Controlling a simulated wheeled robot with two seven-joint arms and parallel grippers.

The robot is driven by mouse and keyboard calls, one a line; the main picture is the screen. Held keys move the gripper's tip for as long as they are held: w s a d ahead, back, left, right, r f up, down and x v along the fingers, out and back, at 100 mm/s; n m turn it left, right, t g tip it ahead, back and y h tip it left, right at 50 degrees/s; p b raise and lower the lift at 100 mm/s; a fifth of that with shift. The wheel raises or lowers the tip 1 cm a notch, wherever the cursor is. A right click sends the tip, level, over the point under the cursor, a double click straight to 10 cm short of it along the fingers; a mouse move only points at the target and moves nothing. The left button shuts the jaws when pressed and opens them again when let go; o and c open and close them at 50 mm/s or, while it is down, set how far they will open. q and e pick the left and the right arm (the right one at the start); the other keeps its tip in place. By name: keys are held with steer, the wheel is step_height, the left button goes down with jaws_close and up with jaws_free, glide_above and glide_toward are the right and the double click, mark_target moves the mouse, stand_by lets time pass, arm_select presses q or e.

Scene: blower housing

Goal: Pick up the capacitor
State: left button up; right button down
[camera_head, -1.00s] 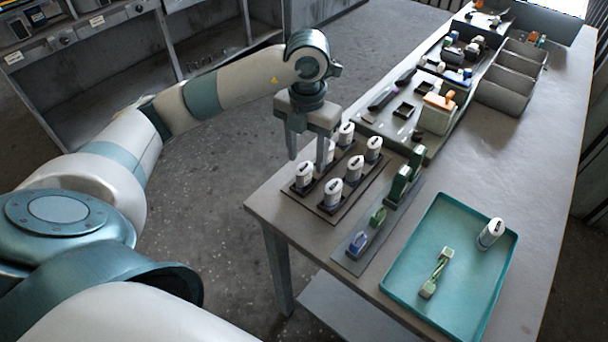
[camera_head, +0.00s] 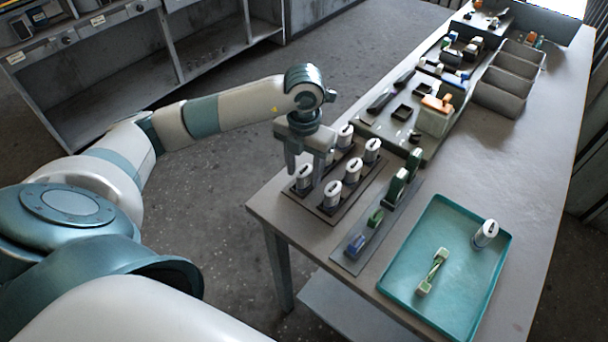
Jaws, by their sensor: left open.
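Several white cylindrical capacitors with dark marks on their tops stand upright in a dark rack at the table's near left corner. The front-left capacitor (camera_head: 304,179) shows between the fingers of my left gripper (camera_head: 304,173). The gripper is open and points down, one finger on each side of that capacitor in this view; I cannot tell whether they touch it. Other capacitors stand close by, one at the front (camera_head: 333,195) and one in the middle (camera_head: 353,169). One more capacitor (camera_head: 486,233) stands in the teal tray (camera_head: 403,282). My right gripper is not in view.
A green-and-white part (camera_head: 432,272) lies in the teal tray. A narrow strip (camera_head: 352,262) with blue and green parts lies between rack and tray. Grey bins (camera_head: 503,92) and boards with small parts fill the far table. The right side of the table is clear.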

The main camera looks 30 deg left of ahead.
mark_target(305, 170)
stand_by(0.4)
arm_select(q)
steer(key=c, duration=1)
steer(key=shift+o, duration=0.2)
steer(key=shift+r+b, duration=0.35)
steer(key=shift+r, duration=0.1)
step_height(305, 170, up, 3)
steer(key=shift+d+r+b, duration=0.1)
steer(key=shift+b, duration=0.7)
steer(key=s+d+r+b, duration=0.1)
steer(key=s+d+r, duration=0.3)
steer(key=d+r, duration=0.3)
steer(key=d, duration=0.3)
steer(key=shift+s+d+b, duration=0.2)
steer(key=shift+d+b, duration=0.15)
steer(key=shift+b, duration=0.05)
steer(key=shift+f, duration=0.15)
